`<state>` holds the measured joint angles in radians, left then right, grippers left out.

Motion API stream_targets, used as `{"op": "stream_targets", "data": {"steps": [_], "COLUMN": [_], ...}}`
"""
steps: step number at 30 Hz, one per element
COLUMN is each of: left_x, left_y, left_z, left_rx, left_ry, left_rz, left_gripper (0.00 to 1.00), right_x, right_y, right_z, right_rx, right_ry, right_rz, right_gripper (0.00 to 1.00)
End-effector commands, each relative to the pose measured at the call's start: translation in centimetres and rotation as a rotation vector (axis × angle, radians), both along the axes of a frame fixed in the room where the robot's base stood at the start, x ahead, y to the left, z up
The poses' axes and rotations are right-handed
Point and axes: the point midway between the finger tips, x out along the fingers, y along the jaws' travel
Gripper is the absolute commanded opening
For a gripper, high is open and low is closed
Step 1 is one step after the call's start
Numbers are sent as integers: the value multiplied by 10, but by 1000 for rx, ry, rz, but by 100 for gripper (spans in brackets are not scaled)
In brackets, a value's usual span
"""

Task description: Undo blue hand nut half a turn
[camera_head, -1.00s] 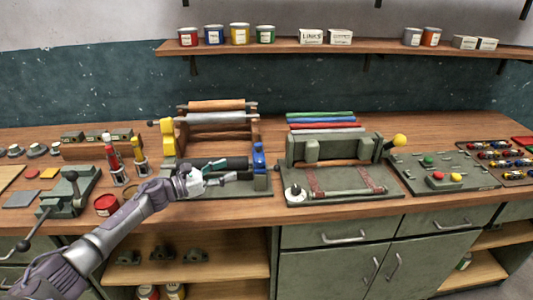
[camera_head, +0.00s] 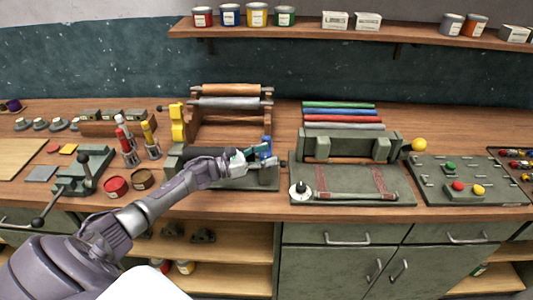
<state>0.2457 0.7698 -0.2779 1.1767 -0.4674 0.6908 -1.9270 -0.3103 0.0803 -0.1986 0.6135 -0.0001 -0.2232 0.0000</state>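The blue hand nut (camera_head: 267,142) stands at the right end of the roller device (camera_head: 262,183), on the workbench. My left gripper (camera_head: 264,155) reaches in from the left, over the dark roller, with its fingertips at the blue nut. The fingers overlap the nut's lower part in the picture, so I cannot tell if they touch or grip it. My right gripper is out of view.
A press with a yellow knob (camera_head: 419,145) is to the right. A shelf with several cans runs above.

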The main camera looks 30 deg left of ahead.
Motion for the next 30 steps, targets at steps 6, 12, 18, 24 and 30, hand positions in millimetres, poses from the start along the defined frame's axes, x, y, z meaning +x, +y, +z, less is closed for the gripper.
{"op": "stream_targets", "data": {"steps": [6,12,18,24,30], "left_x": [0,0,0,-1,-1], "left_y": [0,0,0,-1,-2], "left_z": [0,0,1,1,0], "left_rx": [0,0,-1,-3,-8], "left_ry": [0,0,-1,-2,-1], "left_rz": [0,1,29,125,290], "left_gripper": [21,0,0,0,0], "right_x": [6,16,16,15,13], "right_y": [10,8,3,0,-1], "right_z": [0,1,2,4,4], "right_rx": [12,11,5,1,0], "right_ry": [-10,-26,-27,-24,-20], "right_rz": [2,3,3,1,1], "right_gripper": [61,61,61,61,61]}}
